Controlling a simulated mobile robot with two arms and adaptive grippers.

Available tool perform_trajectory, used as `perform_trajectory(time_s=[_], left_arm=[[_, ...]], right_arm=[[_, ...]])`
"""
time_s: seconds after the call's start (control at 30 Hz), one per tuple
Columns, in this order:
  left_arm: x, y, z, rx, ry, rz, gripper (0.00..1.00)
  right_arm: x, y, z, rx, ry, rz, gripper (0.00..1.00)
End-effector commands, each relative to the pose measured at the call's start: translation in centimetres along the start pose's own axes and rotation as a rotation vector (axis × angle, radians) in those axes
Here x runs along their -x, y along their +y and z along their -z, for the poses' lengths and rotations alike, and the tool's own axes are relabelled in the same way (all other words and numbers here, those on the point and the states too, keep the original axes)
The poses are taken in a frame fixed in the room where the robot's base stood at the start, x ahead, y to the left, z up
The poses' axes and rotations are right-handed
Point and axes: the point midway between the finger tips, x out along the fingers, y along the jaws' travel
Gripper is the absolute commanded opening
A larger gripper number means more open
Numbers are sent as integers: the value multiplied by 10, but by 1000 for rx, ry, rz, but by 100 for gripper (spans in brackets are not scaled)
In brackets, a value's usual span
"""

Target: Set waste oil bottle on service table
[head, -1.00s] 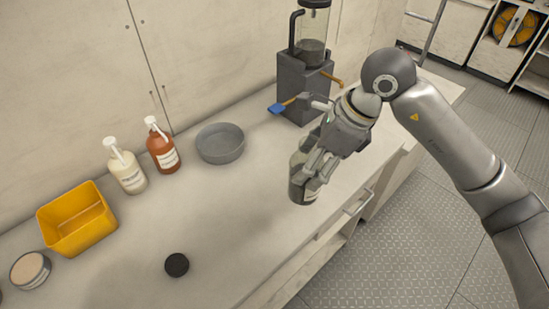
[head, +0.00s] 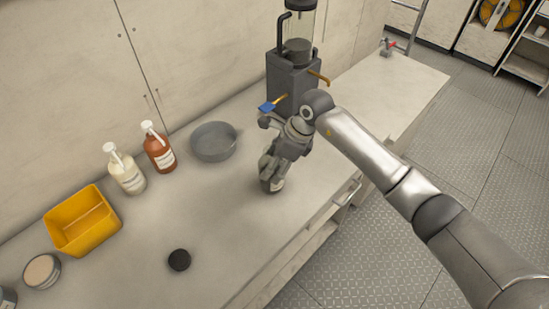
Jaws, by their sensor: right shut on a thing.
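In the head view my right gripper (head: 274,168) is shut on a dark bottle with a pale label, the waste oil bottle (head: 271,185). The fingers and wrist cover most of the bottle, and only its lower part shows. The bottle is over the pale service table (head: 225,205), right of the grey bowl. I cannot tell whether its base touches the tabletop. My left gripper is not in view.
A grey bowl (head: 214,142), a red-brown pump bottle (head: 158,148), a cream pump bottle (head: 125,170) and a yellow bin (head: 82,220) line the back. A black cap (head: 179,260) lies in front. A dark dispenser (head: 293,80) stands behind my gripper. The table's right end is mostly clear.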

Motion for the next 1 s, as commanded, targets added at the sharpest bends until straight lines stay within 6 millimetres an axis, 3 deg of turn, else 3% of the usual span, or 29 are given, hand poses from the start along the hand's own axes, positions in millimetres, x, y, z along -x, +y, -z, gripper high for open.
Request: perform_trajectory(time_s=[0.37, 0.4, 0.57, 1.0], left_arm=[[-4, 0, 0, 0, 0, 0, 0], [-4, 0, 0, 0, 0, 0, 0], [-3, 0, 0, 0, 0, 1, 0], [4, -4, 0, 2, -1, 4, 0]], right_arm=[[-6, 0, 2, 1, -2, 2, 34], [-5, 0, 2, 1, -2, 2, 65], [-4, 0, 1, 1, -2, 2, 84], [1, 0, -1, 0, -2, 0, 84]])
